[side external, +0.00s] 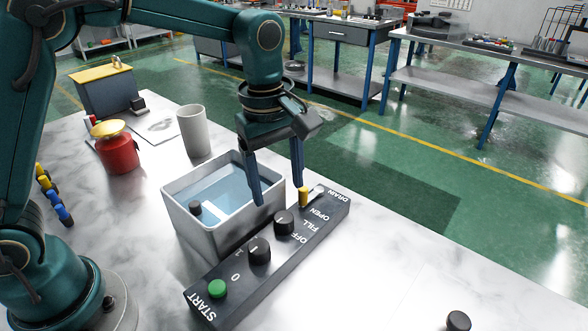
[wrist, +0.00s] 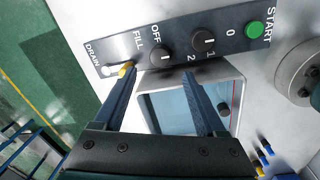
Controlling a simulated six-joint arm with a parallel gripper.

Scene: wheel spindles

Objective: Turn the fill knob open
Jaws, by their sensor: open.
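The fill knob (side external: 284,222) is a round black knob on the dark control panel (side external: 232,277), near the OFF, FILL and OPEN labels. In the wrist view the fill knob (wrist: 160,56) shows just past the fingertips, near OFF and FILL; I cannot tell its exact setting. My gripper (side external: 278,194) is open and empty, pointing down above the metal tank's panel-side edge. In the wrist view its two blue fingers (wrist: 157,76) are spread wide, with the knob beyond the gap between them. I see no contact with the knob.
A second black knob (side external: 259,250), a green START button (side external: 217,289) and a yellow-tipped drain lever (side external: 304,196) share the panel. The metal tank (side external: 212,238) holds pale blue liquid. A white cup (side external: 194,131) and red can (side external: 118,154) stand behind. The right tabletop is mostly clear.

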